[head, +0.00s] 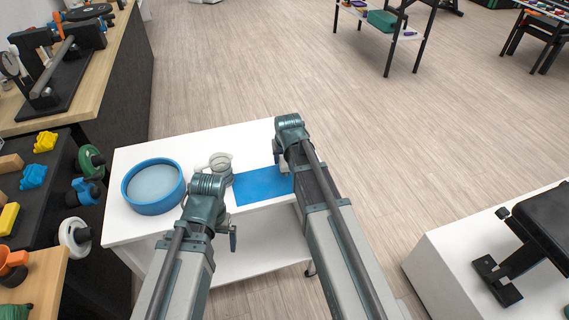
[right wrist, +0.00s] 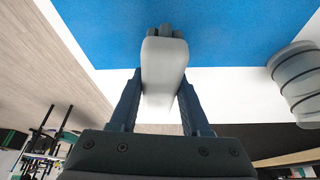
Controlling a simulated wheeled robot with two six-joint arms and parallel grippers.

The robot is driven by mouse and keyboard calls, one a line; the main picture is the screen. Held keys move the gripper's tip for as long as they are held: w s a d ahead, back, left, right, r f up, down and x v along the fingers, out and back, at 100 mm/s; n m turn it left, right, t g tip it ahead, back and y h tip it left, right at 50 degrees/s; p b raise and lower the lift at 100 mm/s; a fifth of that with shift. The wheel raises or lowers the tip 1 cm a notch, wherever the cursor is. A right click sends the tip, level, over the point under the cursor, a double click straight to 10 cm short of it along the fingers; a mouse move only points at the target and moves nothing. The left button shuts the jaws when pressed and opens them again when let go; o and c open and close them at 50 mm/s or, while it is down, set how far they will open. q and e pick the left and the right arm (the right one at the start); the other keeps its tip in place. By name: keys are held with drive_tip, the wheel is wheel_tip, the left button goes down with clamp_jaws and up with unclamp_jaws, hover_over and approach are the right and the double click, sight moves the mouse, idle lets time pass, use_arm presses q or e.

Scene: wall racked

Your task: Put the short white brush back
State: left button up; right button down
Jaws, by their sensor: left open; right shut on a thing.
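The short white brush (right wrist: 163,70) shows in the right wrist view as a pale, rounded block with a small dark end. My right gripper (right wrist: 155,105) is shut on it, with one finger on each side. The brush is over or near the blue mat (head: 262,188), which fills the top of the right wrist view (right wrist: 225,30); I cannot tell whether it touches. In the head view my right arm hides the brush. My left gripper (head: 233,238) is open near the front edge of the white cart (head: 130,225), mostly hidden by its own arm.
A round blue tray (head: 154,187) stands on the cart's left. A dark rack with colored pieces (head: 34,178) is at the left. Open floor lies beyond the cart.

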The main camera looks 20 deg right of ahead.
drive_tip(key=shift+w+d+f+b, duration=0.1)
drive_tip(key=shift+w+f+b, duration=0.05)
drive_tip(key=shift+f+b, duration=0.7)
drive_tip(key=shift+w+f+b, duration=0.1)
drive_tip(key=shift+f+b, duration=0.6)
drive_tip(key=shift+f, duration=0.1)
drive_tip(key=shift+f+b, duration=0.45)
drive_tip(key=shift+c, duration=1.8)
unclamp_jaws()
drive_tip(key=shift+r, duration=0.15)
drive_tip(key=shift+s+r+p, duration=0.15)
drive_tip(key=shift+r+p, duration=0.3)
drive_tip(key=shift+p, duration=0.15)
drive_tip(key=p+v, duration=1.2)
drive_tip(key=v, duration=0.1)
drive_tip(key=shift+d+r, duration=0.25)
